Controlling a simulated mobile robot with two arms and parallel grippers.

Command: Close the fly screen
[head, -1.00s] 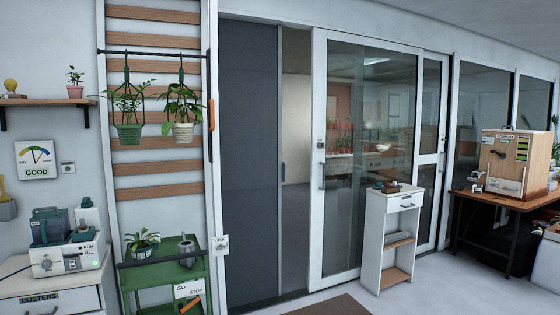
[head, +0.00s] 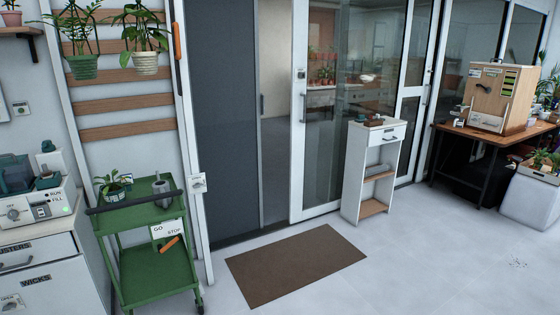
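The fly screen (head: 226,130) is a tall dark grey panel at the left of the doorway. A slim handle (head: 262,105) runs along its right edge. Neither of my grippers is in view.
A brown mat (head: 294,264) lies on the floor before the doorway. A green cart (head: 150,235) stands left of it. A narrow white stand (head: 372,165) is in front of the glass door. A wooden desk (head: 480,140) is at the right.

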